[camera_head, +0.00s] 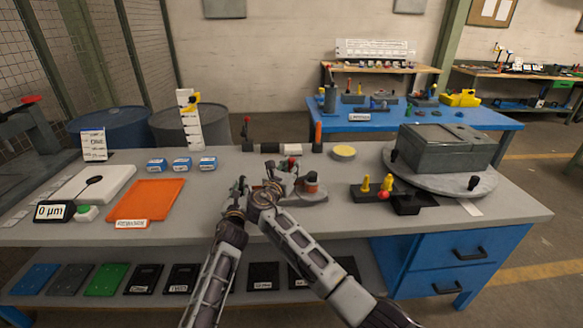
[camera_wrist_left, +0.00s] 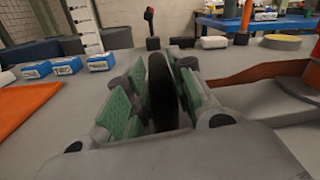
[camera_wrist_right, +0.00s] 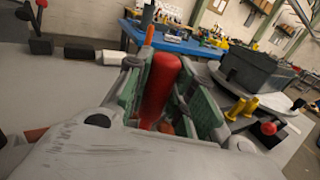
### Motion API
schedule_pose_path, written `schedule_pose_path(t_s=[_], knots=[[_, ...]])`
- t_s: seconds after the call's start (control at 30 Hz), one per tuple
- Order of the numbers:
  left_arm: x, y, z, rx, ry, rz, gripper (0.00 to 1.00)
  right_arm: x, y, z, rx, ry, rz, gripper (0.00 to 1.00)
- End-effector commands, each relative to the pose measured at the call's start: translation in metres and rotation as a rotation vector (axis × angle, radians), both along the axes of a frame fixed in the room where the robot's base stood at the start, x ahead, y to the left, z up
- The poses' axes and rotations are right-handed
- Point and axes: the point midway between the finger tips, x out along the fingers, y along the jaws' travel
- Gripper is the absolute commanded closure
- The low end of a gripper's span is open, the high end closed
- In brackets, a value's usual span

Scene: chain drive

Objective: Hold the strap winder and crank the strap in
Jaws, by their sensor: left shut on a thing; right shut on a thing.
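The strap winder (camera_head: 312,193) is a grey piece with a dark and orange-brown drum, low on the grey bench in front of my grippers. My left gripper (camera_head: 241,187) is shut on a black upright grip (camera_wrist_left: 160,85), seen between its green pads in the left wrist view. My right gripper (camera_head: 283,177) is to its right, shut on a red handle (camera_wrist_right: 160,82) that stands up between its pads. The handle's red top also shows in the head view (camera_head: 291,161). A brown-orange band (camera_wrist_left: 262,77) runs to the right in the left wrist view. My grippers hide where the parts join.
An orange tray (camera_head: 150,200) and several blue boxes (camera_head: 181,164) lie to the left. A black fixture with yellow pegs (camera_head: 366,184) and a round turntable with a grey case (camera_head: 440,150) stand to the right. A yellow disc (camera_head: 343,152) lies behind.

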Motion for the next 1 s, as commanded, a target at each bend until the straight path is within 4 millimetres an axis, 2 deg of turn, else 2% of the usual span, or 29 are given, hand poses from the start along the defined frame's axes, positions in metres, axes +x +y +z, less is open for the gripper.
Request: schedule_pose_path(t_s=[0.03,0.8,0.83,1.0], knots=[[0.0001,-0.0035,0.0051,-0.006,-0.008,-0.006,1.0,-0.0003,0.0017,-0.0011,0.001,0.002,0.004,1.0],[0.0003,-0.0022,0.0045,-0.006,-0.008,-0.005,1.0,-0.0003,0.0008,-0.0008,0.001,0.002,0.002,1.0],[0.0004,-0.0022,0.0045,-0.006,-0.008,-0.005,1.0,-0.0003,0.0008,-0.0008,0.001,0.002,0.002,0.75],[0.0004,-0.0016,0.0044,-0.006,-0.007,-0.004,1.0,-0.0002,0.0004,-0.0005,0.0,0.001,0.001,0.54]])
